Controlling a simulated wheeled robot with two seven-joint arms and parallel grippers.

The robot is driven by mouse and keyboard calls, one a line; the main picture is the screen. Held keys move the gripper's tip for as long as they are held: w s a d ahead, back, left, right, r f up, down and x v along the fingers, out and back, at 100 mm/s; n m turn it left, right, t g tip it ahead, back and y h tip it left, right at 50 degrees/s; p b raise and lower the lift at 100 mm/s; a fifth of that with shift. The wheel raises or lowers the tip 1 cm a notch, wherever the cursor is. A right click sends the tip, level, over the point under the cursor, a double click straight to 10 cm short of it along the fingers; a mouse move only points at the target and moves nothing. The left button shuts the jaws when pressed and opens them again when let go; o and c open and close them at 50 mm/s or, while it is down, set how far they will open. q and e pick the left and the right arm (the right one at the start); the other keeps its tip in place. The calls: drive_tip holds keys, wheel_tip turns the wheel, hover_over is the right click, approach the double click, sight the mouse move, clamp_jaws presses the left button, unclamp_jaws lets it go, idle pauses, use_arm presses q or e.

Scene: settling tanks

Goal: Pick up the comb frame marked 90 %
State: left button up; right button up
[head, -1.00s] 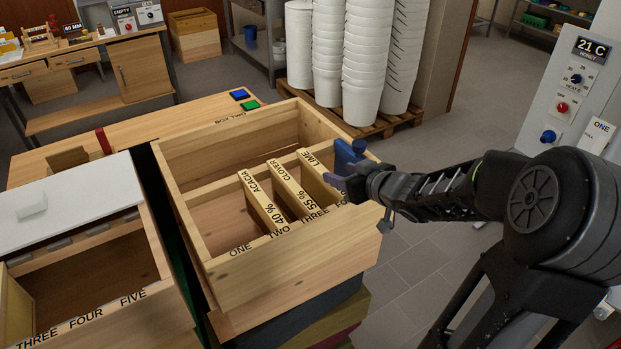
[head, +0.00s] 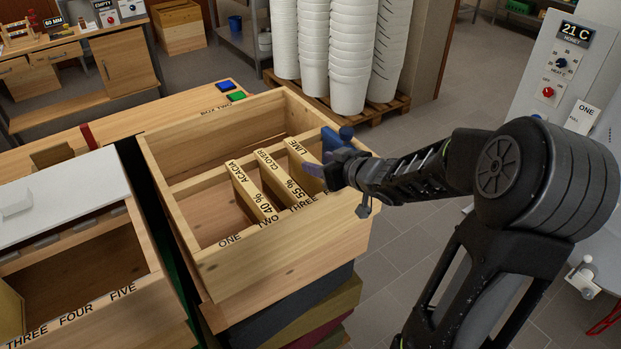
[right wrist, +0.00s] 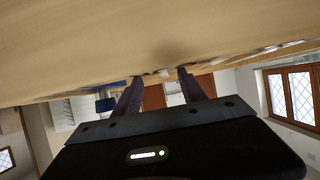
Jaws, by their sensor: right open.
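Three comb frames hang in the wooden box marked BOX TWO. The ACACIA frame (head: 252,192) reads 40 %, and the CLOVER frame (head: 280,180) beside it reads 55 %. The LIME frame (head: 302,158) is farthest right; its percentage is hidden behind my right gripper, and no 90 % mark is readable. My right gripper (head: 322,158) is open with blue fingers, at the near end of the LIME frame. I cannot tell if it touches it. In the right wrist view both fingers (right wrist: 157,92) are apart beneath a pale wooden surface (right wrist: 150,50). My left gripper is out of view.
The box wall (head: 275,250) carries slot names ONE, TWO, THREE. A second box with a white lid (head: 55,195) stands to the left. White buckets (head: 340,50) are stacked on a pallet behind. A control panel (head: 555,70) reading 21 C is at the right.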

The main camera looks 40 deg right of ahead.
sight(312, 160)
drive_tip(key=x, duration=0.5)
drive_tip(key=shift+f, duration=0.1)
idle(0.4)
clamp_jaws()
idle(0.4)
idle(0.8)
